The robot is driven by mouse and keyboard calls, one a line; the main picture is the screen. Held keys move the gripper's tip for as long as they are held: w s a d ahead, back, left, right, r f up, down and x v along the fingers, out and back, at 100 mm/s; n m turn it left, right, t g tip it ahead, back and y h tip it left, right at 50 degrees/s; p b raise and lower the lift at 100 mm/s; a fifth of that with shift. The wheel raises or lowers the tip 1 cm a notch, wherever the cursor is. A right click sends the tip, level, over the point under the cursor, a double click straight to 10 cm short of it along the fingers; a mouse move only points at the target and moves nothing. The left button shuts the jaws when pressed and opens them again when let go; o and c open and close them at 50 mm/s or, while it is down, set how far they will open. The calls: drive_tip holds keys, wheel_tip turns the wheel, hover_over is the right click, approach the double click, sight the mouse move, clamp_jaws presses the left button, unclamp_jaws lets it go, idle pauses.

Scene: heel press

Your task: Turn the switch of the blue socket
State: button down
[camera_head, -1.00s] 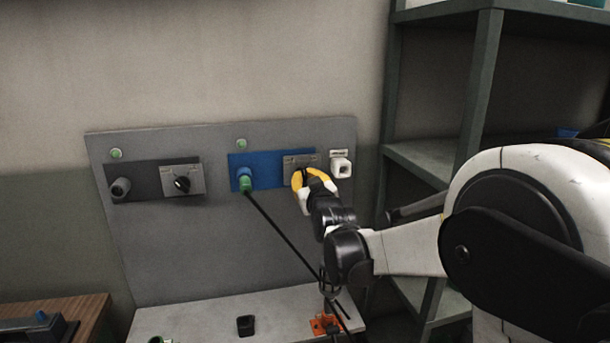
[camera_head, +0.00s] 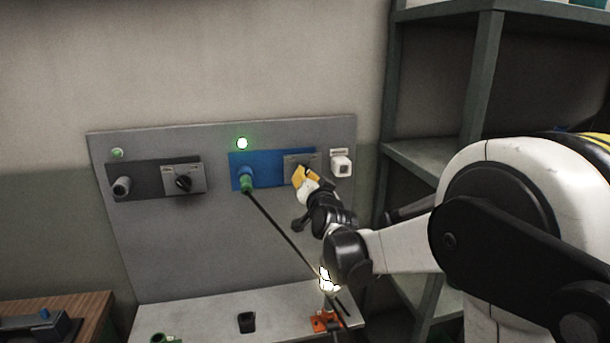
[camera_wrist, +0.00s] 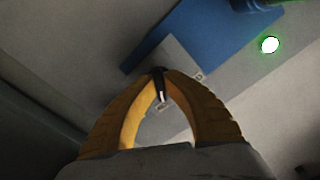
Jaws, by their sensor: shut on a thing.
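The blue socket (camera_head: 264,167) is on the upright grey panel, with a green plug (camera_head: 246,184) and a black cable in its left end. It also shows in the wrist view (camera_wrist: 205,35). Its switch sits on a grey plate (camera_head: 290,160) at the right end. My gripper (camera_wrist: 160,76) has yellow fingers closed around the black switch knob (camera_wrist: 161,88). In the head view my gripper (camera_head: 306,174) covers most of the plate and the knob. The lamp (camera_head: 242,144) above the blue socket glows bright green, also in the wrist view (camera_wrist: 270,45).
A black socket (camera_head: 121,186) with its own switch (camera_head: 184,183) is at the left of the panel, its lamp (camera_head: 117,153) dimmer. A white socket (camera_head: 341,166) sits close right of my gripper. Shelving (camera_head: 484,95) stands at the right.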

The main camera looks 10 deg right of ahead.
drive_tip(key=shift+m, duration=0.3)
drive_tip(key=c, duration=1.5)
unclamp_jaws()
drive_tip(key=s, duration=1.2)
